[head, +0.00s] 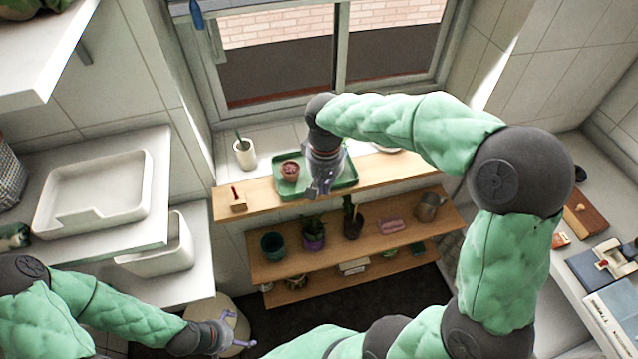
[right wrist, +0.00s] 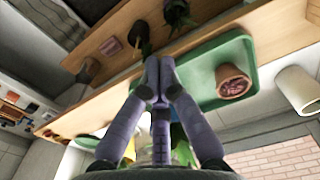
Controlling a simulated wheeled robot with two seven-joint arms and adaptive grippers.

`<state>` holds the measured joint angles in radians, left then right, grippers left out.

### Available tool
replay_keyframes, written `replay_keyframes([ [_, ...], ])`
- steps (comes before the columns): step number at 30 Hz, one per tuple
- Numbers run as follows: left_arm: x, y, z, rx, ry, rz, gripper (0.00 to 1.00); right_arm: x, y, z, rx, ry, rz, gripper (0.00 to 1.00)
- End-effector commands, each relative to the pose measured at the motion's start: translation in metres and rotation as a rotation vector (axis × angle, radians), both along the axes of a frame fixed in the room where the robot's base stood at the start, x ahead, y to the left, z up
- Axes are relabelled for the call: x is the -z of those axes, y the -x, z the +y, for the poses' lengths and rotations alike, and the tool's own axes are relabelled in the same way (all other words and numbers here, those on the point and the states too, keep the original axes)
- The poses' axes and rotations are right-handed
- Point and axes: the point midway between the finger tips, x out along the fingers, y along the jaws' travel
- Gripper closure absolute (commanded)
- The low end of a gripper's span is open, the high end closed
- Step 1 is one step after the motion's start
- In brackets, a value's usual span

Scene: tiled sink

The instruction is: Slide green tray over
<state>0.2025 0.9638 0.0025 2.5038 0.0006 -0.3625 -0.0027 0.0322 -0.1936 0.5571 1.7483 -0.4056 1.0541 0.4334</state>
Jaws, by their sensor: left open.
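The green tray (head: 346,177) lies on the upper wooden shelf below the window. A small terracotta pot (head: 290,170) stands on its left part; the pot also shows in the right wrist view (right wrist: 232,81). My right gripper (head: 319,191) reaches down over the tray's front edge. In the right wrist view its fingertips (right wrist: 157,78) meet in front of the tray (right wrist: 200,84). I cannot tell whether the rim is between them. My arm hides part of the tray. My left gripper (head: 238,333) is open and empty, low at the left, far from the tray.
A white cup (head: 245,153) stands left of the tray on the sill. A small wooden block with a red part (head: 238,199) sits at the shelf's left end. Potted plants (head: 313,234) and a watering can (head: 428,207) stand on the shelf below.

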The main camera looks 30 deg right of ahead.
Motion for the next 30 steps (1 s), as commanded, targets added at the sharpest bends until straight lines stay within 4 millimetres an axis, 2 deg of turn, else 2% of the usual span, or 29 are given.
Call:
replay_keyframes([
  [15,0.010,0.000,0.000,0.000,0.000,-0.001,0.00,0.094,0.001,0.000,0.000,0.000,0.005,1.00],
  [21,0.007,0.000,0.000,0.000,0.000,-0.001,0.00,0.090,-0.026,-0.007,0.001,-0.001,0.001,1.00],
  [30,0.007,0.000,0.000,0.000,0.000,-0.001,0.00,0.090,-0.038,-0.010,0.000,-0.001,0.002,1.00],
])
